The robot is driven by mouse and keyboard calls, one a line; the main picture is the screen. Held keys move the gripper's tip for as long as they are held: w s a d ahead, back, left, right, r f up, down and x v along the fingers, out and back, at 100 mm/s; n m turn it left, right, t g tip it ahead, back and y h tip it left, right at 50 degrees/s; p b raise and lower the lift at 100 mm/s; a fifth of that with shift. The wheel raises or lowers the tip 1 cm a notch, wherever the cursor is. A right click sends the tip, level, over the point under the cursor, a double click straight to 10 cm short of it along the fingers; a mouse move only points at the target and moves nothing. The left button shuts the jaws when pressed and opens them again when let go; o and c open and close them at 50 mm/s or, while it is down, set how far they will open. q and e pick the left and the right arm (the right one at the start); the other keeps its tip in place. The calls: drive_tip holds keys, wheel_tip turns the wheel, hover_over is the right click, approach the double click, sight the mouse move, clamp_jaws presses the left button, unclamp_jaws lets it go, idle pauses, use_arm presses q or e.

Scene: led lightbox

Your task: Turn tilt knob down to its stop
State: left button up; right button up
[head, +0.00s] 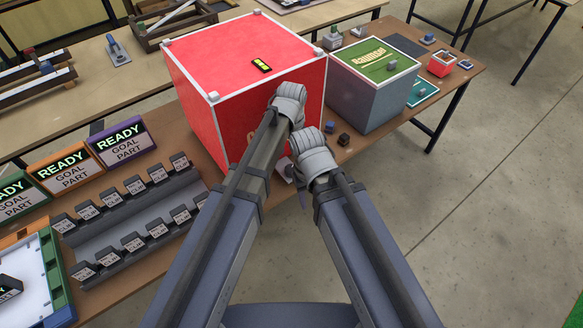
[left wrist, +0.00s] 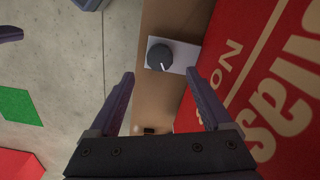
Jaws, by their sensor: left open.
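The tilt knob (left wrist: 160,56) is a dark round knob on a white plate (left wrist: 184,57) at the upper middle of the left wrist view. The plate lies on the brown table beside a large red box with cream lettering (left wrist: 275,75). My left gripper (left wrist: 158,73) is open, with one finger to each side of the knob in that view; I see no contact. In the head view my left gripper (head: 290,100) appears before the red box (head: 235,60), its fingers hidden.
A grey box with a green top (head: 375,70) stands right of the red box. Small dark blocks (head: 343,139) lie on the table front. A rack of labelled blocks (head: 130,220) and READY signs (head: 120,140) are at left. Open floor (head: 490,190) is at right.

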sight(291, 168)
use_arm(q)
wheel_tip(291, 168, down, 7)
drive_tip(key=b, duration=0.6)
drive_tip(key=shift+r, duration=0.15)
clamp_jaws()
